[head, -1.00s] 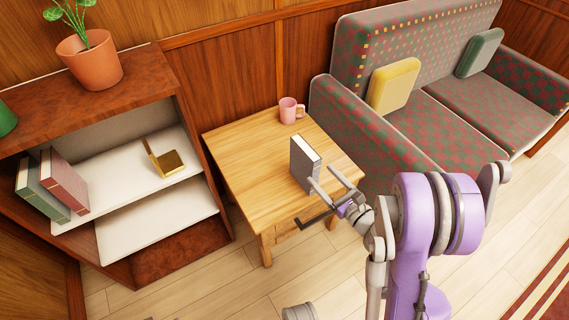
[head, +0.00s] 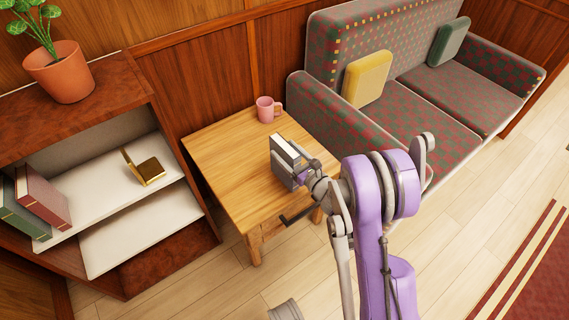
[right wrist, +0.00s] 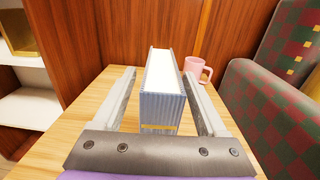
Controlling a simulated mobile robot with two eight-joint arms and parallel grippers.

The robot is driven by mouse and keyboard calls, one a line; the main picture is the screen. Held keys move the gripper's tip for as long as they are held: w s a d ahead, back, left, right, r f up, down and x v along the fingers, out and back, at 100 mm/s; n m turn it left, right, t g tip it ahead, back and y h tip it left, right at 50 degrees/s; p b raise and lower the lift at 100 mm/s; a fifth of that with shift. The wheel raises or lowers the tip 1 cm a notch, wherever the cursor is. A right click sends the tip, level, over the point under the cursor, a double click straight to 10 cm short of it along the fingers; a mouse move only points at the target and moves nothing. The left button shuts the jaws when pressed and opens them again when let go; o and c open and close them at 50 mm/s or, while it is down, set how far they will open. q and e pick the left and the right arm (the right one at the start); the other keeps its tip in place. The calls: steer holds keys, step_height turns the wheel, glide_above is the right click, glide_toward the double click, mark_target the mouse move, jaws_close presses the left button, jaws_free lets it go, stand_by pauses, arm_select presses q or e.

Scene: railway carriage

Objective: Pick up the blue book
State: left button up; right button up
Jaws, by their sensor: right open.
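The blue book (right wrist: 161,110) stands upright on the wooden table, its spine toward my right wrist camera. It looks blue-grey, with white pages on top and a yellow band low on the spine. In the head view the book (head: 284,160) is partly covered by my right gripper (head: 300,172). In the right wrist view my right gripper (right wrist: 160,80) is open, with one finger on each side of the book. Gaps show between the fingers and the covers. My left gripper is not in view.
A pink mug (head: 267,109) stands behind the book on the wooden table (head: 215,150). A sofa (head: 400,110) is close on the right. A shelf unit (head: 150,245) at left holds a red book (head: 43,197), a green book and a gold object (head: 146,168).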

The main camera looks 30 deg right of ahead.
steer(key=shift+w, duration=0.45)
steer(key=shift+c, duration=0.3)
jaws_close()
stand_by(0.9)
